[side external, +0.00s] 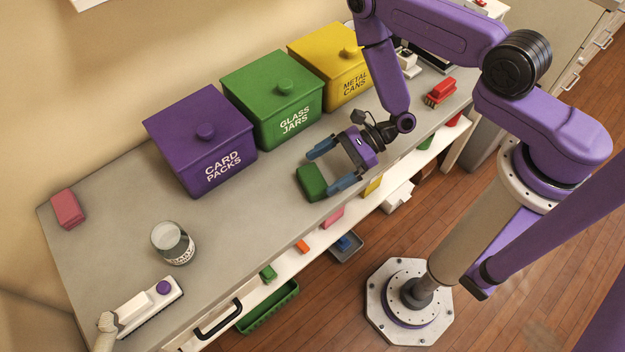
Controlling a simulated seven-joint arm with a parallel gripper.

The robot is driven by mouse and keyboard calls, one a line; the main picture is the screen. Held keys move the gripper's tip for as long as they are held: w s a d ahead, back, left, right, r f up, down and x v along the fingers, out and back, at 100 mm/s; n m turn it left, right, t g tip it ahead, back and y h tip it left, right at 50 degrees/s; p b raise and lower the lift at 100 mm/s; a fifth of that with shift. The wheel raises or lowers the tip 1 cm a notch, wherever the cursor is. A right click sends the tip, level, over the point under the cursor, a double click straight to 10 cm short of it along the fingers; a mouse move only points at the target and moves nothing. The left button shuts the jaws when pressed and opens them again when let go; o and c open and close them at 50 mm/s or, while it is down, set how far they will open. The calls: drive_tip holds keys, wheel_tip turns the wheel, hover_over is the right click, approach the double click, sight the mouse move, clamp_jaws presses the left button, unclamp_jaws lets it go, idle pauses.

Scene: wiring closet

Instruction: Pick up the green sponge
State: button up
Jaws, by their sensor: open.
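The green sponge (311,183) is a small dark green block lying on the grey counter, near its front edge. My gripper (329,168) is open, its two blue fingers pointing left towards the sponge. One finger is above and behind the sponge in the picture, and the other is at its right side near the counter edge. I cannot tell whether either finger touches it.
Purple (202,145), green (275,100) and yellow (333,65) lidded bins stand along the wall behind the sponge. A glass jar (172,243), a pink block (68,209) and a white brush (148,308) lie left. A red object (440,91) is at right.

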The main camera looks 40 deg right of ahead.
sight(313, 177)
drive_tip(key=shift+x, duration=1.55)
drive_tip(key=c, duration=0.7)
drive_tip(key=shift+c, duration=0.2)
drive_tip(key=shift+r, duration=0.1)
